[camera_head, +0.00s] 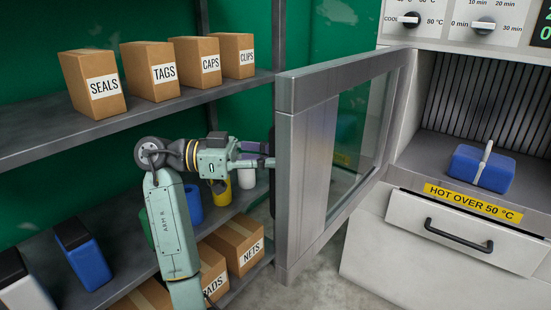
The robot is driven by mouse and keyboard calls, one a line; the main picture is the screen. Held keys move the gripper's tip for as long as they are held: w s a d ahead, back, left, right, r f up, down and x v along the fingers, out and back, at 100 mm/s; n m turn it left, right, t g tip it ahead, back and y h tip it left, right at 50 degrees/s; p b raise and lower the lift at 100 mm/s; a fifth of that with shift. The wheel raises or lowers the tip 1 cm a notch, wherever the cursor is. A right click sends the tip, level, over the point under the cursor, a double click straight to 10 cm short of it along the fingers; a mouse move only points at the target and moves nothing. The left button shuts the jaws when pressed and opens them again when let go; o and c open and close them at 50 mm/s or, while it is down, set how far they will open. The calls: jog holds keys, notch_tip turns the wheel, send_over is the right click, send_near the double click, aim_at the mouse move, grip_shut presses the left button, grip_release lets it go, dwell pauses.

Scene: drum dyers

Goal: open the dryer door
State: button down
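The dryer door (308,165) is a grey metal frame with a glass pane (362,135). It stands swung wide open, out to the left of the chamber and towards the camera. The dryer chamber (435,139) is exposed, with a blue bundle (484,167) with a light strap inside. My gripper (262,155) is at the outer side of the door, by its free edge. Its fingers point right and their tips meet or pass behind the door frame. A dark strip, possibly the handle, shows at that edge; whether the fingers hold it is hidden.
Shelving (135,123) stands close behind my arm, with labelled boxes (152,70) on top and bottles and cartons (236,243) below. A drawer (460,233) with a black handle is under the chamber. Control knobs (411,19) are above. Some floor (325,262) is clear below the door.

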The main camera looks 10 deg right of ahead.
jog(key=c, duration=1.8)
grip_release()
jog(key=shift+s+a, duration=0.1)
jog(key=shift+a, duration=0.15)
jog(key=shift+o, duration=1.3)
jog(key=shift+d, duration=0.1)
jog(key=v, duration=1.2)
